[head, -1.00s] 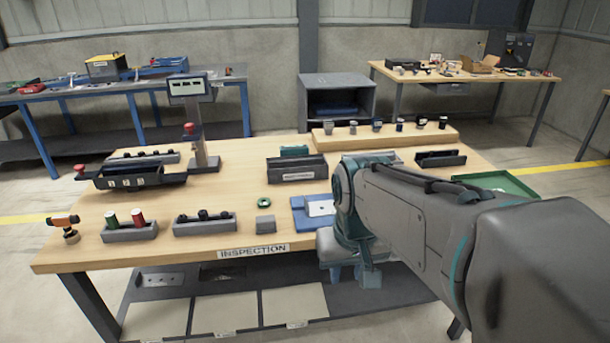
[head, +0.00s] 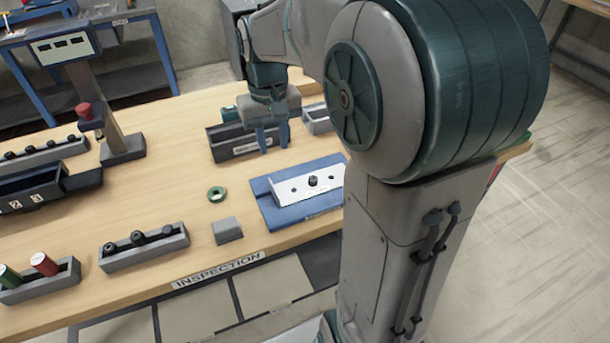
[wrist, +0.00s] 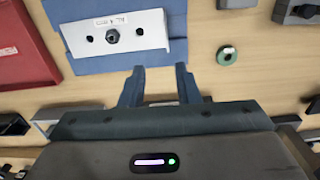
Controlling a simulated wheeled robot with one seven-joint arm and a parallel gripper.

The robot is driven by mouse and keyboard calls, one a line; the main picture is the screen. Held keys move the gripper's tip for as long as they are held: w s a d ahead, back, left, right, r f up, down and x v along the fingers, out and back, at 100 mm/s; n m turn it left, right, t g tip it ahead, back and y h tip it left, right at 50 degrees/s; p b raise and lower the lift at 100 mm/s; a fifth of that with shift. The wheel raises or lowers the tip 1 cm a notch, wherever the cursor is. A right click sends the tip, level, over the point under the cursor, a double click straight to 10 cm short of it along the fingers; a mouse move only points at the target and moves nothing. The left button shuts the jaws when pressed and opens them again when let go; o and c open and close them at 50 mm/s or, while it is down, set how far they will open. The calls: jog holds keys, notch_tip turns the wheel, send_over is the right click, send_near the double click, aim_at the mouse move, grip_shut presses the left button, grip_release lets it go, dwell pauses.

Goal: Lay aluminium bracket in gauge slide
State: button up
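The pale aluminium bracket (head: 291,194) lies on a blue base (head: 263,203) near the table's front edge, with a black knob at its middle and a hole on each side. The bracket (wrist: 152,44) also shows at the top of the wrist view. My gripper (head: 273,139) is above the table behind the blue base, near a dark labelled bin (head: 228,146). In the wrist view its blue fingers (wrist: 159,71) are apart with nothing between them. A dark tray (head: 38,198) with number tags, beside the display stand, looks like the gauge slide; the left edge cuts it off.
A green ring (head: 216,194) and a grey block (head: 228,231) lie left of the blue base. A tray of dark parts (head: 147,251) and a tray with red and green cylinders (head: 63,281) stand along the front. The display stand (head: 98,105) rises at left.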

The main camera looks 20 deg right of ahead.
send_over(272, 185)
notch_tip(272, 185, down, 6)
jog(key=shift+f, duration=0.1)
jog(key=f, duration=0.2)
jog(key=s+f, duration=0.1)
jog(key=f, duration=0.1)
jog(key=shift+f, duration=0.9)
grip_shut()
